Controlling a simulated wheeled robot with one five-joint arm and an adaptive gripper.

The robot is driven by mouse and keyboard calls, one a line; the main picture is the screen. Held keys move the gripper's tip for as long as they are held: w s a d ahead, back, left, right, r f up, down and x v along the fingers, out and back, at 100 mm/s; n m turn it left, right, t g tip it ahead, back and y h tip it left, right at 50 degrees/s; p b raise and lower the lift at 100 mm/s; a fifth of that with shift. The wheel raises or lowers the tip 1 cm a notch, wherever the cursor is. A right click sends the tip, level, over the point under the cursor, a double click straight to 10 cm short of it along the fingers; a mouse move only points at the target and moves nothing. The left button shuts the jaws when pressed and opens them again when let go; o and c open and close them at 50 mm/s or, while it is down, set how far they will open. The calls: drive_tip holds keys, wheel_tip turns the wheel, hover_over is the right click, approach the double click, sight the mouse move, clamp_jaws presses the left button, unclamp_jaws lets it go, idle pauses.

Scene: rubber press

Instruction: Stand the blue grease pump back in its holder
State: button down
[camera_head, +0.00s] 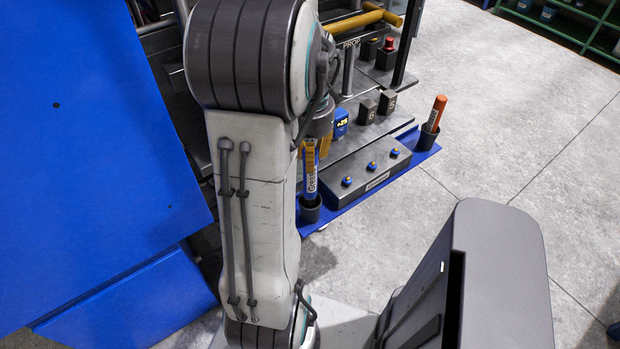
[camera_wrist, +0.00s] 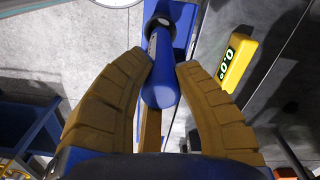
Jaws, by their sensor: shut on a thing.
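The blue grease pump (camera_head: 310,178) stands roughly upright at the front left of the blue shelf, with its lower end in a dark cup holder (camera_head: 311,208). Whether it is fully seated cannot be told. My gripper (camera_head: 318,147) is at the pump's upper end, partly hidden behind my own arm. In the wrist view, the tan fingers of my gripper (camera_wrist: 164,64) are closed around the blue pump body (camera_wrist: 161,85). The pump points away from me, and its far end meets the dark rim of the holder (camera_wrist: 158,22).
An orange tube (camera_head: 435,114) stands in another dark cup (camera_head: 427,138) at the shelf's right end. A grey box with several blue buttons (camera_head: 368,178) lies between the cups. A blue panel (camera_head: 90,120) fills the left. A yellow-framed display (camera_wrist: 237,60) is right of my fingers.

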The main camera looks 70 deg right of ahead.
sight(310, 174)
drive_tip(key=shift+f, duration=2.75)
drive_tip(key=shift+f+b, duration=0.3)
drive_tip(key=c, duration=1.1)
unclamp_jaws()
drive_tip(key=shift+o, duration=0.2)
drive_tip(key=shift+r, duration=0.1)
drive_tip(key=shift+r+p, duration=0.4)
drive_tip(key=shift+r, duration=0.1)
wheel_tip(310, 174, up, 11)
drive_tip(key=shift+r, duration=0.25)
